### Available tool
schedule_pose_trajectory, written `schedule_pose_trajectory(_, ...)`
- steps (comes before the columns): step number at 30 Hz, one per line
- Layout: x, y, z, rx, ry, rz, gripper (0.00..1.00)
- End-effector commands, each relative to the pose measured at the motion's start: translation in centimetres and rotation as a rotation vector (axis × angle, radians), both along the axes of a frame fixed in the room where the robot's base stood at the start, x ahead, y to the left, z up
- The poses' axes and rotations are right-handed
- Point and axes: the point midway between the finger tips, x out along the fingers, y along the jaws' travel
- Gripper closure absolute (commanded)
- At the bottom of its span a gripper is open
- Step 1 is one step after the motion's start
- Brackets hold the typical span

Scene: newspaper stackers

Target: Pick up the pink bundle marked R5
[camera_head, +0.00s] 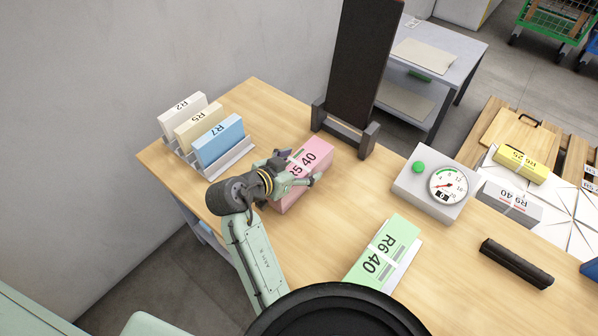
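The pink bundle (317,150) marked R5 40 lies on the wooden table, left of the dark upright stand. My gripper (299,166) is at the bundle, reaching over its near left end. Its two fingers are spread apart, one toward the bundle's far left side and one along its near right side. Part of the bundle is hidden by the gripper. I cannot tell whether the fingers press on it or whether it is clear of the table.
A rack (234,156) holds cards R2, R5 and R7 on the left. The dark stand (357,75) rises behind the bundle. A dial scale (415,185), a green R6 40 bundle (384,249) and a black bar (516,263) lie to the right. The middle of the table (335,210) is clear.

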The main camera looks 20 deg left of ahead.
Motion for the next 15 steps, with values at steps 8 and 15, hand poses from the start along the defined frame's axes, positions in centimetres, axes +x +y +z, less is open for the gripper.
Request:
schedule_pose_trajectory(8,-0.02,0.00,0.01,0.000,0.000,-0.001,0.46)
schedule_pose_trajectory(15,-0.03,-0.03,-0.05,-0.001,0.002,-0.001,0.62)
